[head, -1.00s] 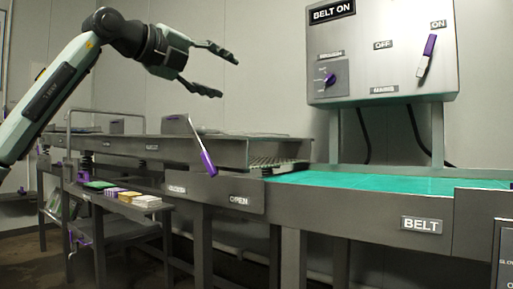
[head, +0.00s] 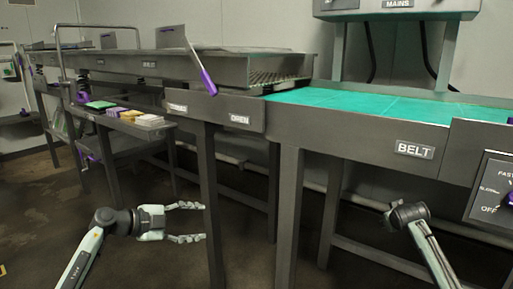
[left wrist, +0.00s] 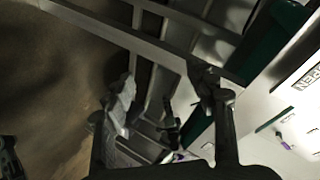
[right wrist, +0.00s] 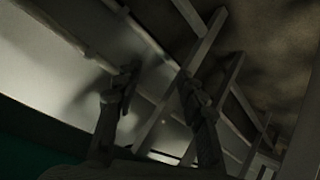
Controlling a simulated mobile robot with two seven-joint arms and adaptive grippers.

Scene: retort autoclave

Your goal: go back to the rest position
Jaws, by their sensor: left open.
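My left gripper (head: 190,222) is low in the head view, below the bench level and in front of the bench legs. It is open and empty, its two fingers pointing right and apart. Its fingers also show in the left wrist view (left wrist: 165,105), with nothing between them. My right arm (head: 424,235) comes in at the lower right of the head view, its gripper not showing there. In the dark right wrist view the right gripper's two fingers (right wrist: 157,90) stand apart, with no object seen between them.
A green belt (head: 390,103) runs along the bench, above both arms. A purple-handled lever (head: 206,80) stands by the OPEN label (head: 239,120). A side shelf (head: 150,128) holds small coloured stacks. A control panel (head: 492,190) is at the right edge. Bench legs (head: 288,215) stand close by.

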